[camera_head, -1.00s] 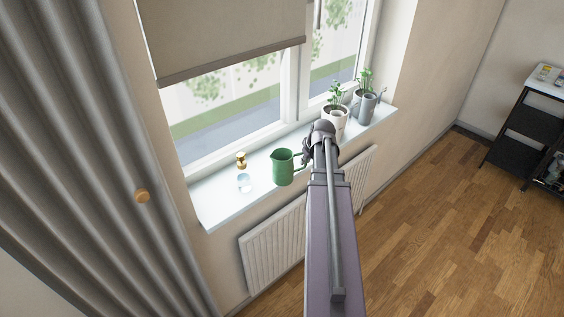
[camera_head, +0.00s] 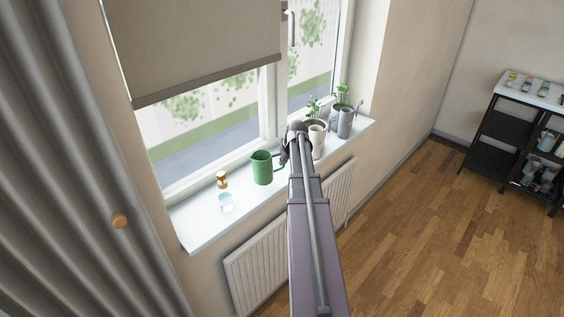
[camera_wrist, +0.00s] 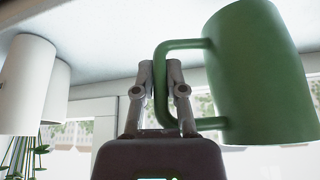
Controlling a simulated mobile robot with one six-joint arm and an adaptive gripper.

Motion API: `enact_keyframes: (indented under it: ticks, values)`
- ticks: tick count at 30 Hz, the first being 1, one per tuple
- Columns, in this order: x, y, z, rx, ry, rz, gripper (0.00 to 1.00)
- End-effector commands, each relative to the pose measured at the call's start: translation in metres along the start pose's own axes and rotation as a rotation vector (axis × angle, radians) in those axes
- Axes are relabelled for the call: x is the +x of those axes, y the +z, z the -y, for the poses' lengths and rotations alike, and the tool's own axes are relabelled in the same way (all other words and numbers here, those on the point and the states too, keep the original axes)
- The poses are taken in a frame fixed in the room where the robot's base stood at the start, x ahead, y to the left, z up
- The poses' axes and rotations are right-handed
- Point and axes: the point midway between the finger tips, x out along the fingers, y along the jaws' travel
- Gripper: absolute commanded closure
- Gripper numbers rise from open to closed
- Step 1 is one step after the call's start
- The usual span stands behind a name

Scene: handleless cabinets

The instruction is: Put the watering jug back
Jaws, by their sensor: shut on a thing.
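The green watering jug (camera_head: 262,168) is at the window sill (camera_head: 192,226), right of the glass and brass items in the head view. It looks upright there; I cannot tell whether its base touches the sill. My gripper (camera_head: 284,155) is right of the jug, partly hidden by my arm. In the wrist view, which is upside down, my gripper (camera_wrist: 160,78) is shut on the handle of the jug (camera_wrist: 255,75), with a finger on each side of it.
A white pot (camera_head: 317,139) and a grey pot (camera_head: 345,123) with plants stand right of my gripper. A clear glass (camera_head: 226,202) and a brass-topped item (camera_head: 222,180) stand left of the jug. The radiator (camera_head: 250,275) is below the sill; a trolley (camera_head: 530,90) stands far right.

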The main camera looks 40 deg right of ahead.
Motion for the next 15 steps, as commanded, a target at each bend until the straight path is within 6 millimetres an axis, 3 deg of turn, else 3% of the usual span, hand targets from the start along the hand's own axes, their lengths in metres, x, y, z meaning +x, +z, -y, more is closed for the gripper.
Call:
enact_keyframes:
  ticks: [6, 15]
  values:
    - [0.015, -0.028, -0.018, 0.001, 0.000, -0.001, 1.00]
    - [0.019, -0.035, -0.021, 0.001, 0.000, -0.001, 1.00]
